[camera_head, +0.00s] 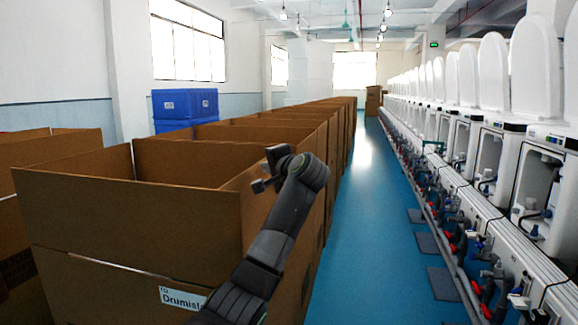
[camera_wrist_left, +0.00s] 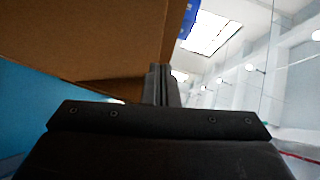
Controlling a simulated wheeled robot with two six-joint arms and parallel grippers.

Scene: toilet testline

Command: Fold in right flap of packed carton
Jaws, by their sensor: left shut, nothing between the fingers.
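The nearest brown carton (camera_head: 105,290) stands at the left with its flaps up and its top open. Its right flap (camera_head: 254,212) stands upright along the aisle side, partly covered by my left arm. The tall front flap (camera_head: 130,218) hides what is inside. My left gripper (camera_head: 262,186) is shut and empty, at the upper edge of the right flap. In the left wrist view the closed fingers (camera_wrist_left: 160,84) point at a brown cardboard panel (camera_wrist_left: 90,35), very close to it; I cannot tell whether they touch. My right gripper is not in view.
A row of open cartons (camera_head: 320,115) runs back behind the nearest one. Another carton (camera_head: 50,150) stands at the far left, and blue crates (camera_head: 185,104) stand behind. The blue aisle floor (camera_head: 370,220) is clear; toilets (camera_head: 545,150) on a line with pipes edge its right.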

